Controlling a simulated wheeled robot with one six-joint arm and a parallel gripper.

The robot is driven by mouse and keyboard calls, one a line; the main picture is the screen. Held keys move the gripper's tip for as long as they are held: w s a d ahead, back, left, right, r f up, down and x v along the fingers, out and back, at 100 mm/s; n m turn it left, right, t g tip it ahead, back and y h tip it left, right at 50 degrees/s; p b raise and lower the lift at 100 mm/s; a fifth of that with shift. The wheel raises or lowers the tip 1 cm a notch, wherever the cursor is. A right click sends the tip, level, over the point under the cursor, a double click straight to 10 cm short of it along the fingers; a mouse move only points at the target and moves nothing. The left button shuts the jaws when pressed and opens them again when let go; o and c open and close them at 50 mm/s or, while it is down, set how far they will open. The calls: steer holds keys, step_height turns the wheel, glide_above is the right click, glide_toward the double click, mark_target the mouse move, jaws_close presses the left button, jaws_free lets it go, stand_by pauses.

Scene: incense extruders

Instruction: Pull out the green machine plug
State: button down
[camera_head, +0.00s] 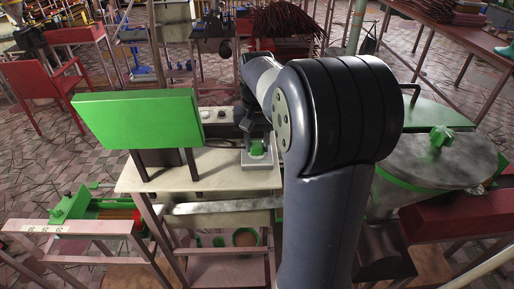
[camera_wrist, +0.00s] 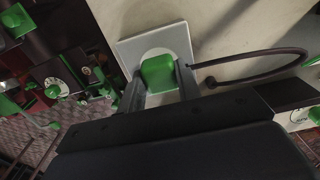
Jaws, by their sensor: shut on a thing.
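The green machine plug (camera_head: 257,148) is at the pale square socket plate (camera_head: 262,163) on the beige worktop. In the wrist view, the green plug (camera_wrist: 158,73) stands over the round middle of the socket plate (camera_wrist: 128,46). My gripper (camera_wrist: 160,86) is shut on the plug, with a finger on each side of it. In the head view my gripper (camera_head: 258,134) comes down on the plug from above. I cannot tell how deep the plug sits in the socket. A dark cable (camera_wrist: 262,56) curves across the worktop to the right of the plug.
A green panel (camera_head: 140,118) stands on the worktop (camera_head: 215,178) left of the socket. A large metal drum (camera_head: 425,160) with a green knob is at the right. A green and red machine (camera_head: 100,208) sits low at the left.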

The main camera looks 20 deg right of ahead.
mark_target(256, 144)
steer(key=shift+r+p, duration=2.65)
steer(key=shift+r, duration=0.25)
